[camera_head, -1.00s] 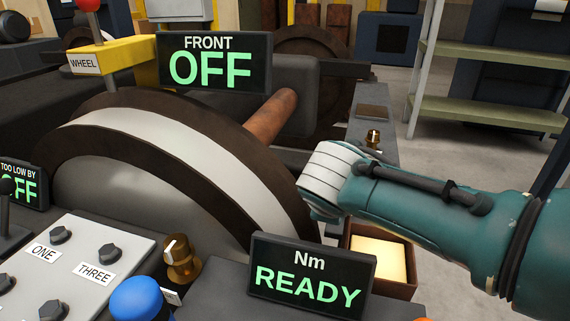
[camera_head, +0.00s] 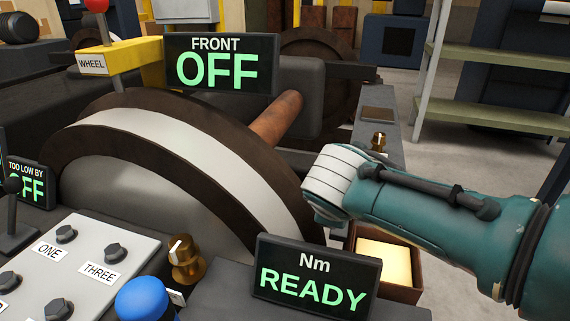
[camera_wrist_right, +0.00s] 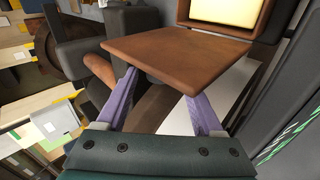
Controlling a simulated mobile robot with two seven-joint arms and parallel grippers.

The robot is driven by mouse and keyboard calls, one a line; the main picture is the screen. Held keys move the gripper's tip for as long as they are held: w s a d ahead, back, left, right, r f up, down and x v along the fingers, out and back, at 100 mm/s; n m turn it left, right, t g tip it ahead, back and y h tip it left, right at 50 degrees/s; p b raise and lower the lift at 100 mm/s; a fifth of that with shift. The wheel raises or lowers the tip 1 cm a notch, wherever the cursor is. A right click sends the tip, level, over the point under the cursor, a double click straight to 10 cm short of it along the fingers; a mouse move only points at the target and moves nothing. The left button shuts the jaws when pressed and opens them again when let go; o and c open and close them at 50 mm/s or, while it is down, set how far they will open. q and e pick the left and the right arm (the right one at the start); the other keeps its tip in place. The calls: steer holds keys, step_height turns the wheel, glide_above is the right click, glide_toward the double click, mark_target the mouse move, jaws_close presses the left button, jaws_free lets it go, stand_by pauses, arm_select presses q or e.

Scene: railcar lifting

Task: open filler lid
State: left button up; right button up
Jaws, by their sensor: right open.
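A flat brown plate (camera_wrist_right: 180,50) fills the upper middle of the right wrist view; it looks like a lid, but I cannot be sure it is the filler lid. My right gripper (camera_wrist_right: 160,75) is open, with its two purple fingers spread apart. The plate covers the fingertips in that view, and I cannot tell whether they touch it. A brown box with a pale yellow inside (camera_wrist_right: 225,12) is just beyond the plate. The box (camera_head: 402,292) also shows below my right arm in the head view, where my right gripper is hidden. My left gripper is out of view.
A large wheel (camera_head: 205,150) stands left of my right arm, with a rusty axle (camera_head: 275,117). The Nm display (camera_head: 318,278) reads READY in front. A brass knob (camera_head: 379,142) sits on a grey ledge behind. A control panel (camera_head: 75,265) is at lower left.

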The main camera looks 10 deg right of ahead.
steer(key=p+v, duration=0.6)
steer(key=v, duration=0.4)
steer(key=shift+s+p, duration=0.1)
steer(key=shift+p, duration=0.25)
steer(key=s+d+r+m+g+y+p, duration=0.15)
steer(key=s+r+m+p, duration=0.35)
steer(key=s+r+p, duration=0.5)
steer(key=s+d+r+m+g+y+p, duration=0.1)
steer(key=s+r+m+g+y+p, duration=0.45)
steer(key=s, duration=0.95)
step_height(320, 180, up, 39)
steer(key=n+t+h+p, duration=0.1)
steer(key=t+h+p, duration=0.1)
steer(key=p, duration=3.3)
steer(key=shift+r+t+h+p, duration=0.25)
steer(key=shift+t+h+p, duration=0.05)
steer(key=shift+h, duration=0.1)
